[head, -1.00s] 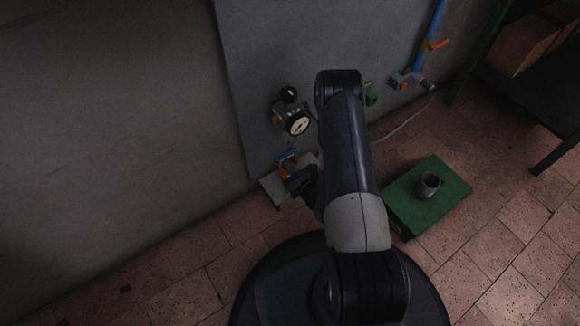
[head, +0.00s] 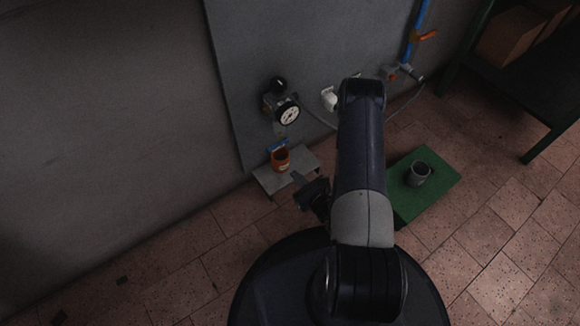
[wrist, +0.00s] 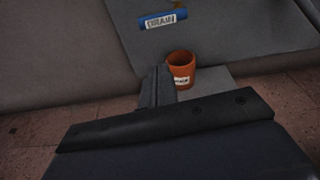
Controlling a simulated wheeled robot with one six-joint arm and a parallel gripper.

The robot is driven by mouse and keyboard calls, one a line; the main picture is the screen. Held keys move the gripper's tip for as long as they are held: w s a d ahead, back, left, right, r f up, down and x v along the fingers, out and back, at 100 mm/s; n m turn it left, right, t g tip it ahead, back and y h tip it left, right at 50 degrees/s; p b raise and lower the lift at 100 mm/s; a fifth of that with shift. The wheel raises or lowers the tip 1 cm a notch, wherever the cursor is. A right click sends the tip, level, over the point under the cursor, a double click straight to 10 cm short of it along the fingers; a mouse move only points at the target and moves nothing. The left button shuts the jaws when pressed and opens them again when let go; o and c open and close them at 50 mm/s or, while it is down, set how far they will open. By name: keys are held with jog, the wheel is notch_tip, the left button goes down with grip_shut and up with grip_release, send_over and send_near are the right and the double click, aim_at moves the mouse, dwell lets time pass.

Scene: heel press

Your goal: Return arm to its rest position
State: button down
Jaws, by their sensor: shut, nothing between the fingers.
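My arm reaches up the middle of the head view and bends down at its elbow. My gripper (head: 300,178) is shut and empty, just in front of the small grey shelf (head: 268,181) on the wall panel. In the wrist view the shut fingers (wrist: 157,88) point toward the panel. An orange cup (head: 281,161) stands upright on the shelf, apart from the fingers; it also shows in the wrist view (wrist: 181,70) with a white label, its lower left side partly hidden by the fingers.
A blue DRAIN label (wrist: 162,19) is above the cup. A pressure gauge (head: 288,114) and white fitting (head: 328,97) are on the panel. A grey mug (head: 417,174) stands on a green mat (head: 437,190) at right. A dark rack (head: 549,95) is far right.

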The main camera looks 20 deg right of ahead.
jog(key=shift+p+v, duration=0.4)
jog(key=shift+v, duration=1.5)
jog(key=shift+w+f, duration=0.1)
jog(key=shift+w, duration=0.05)
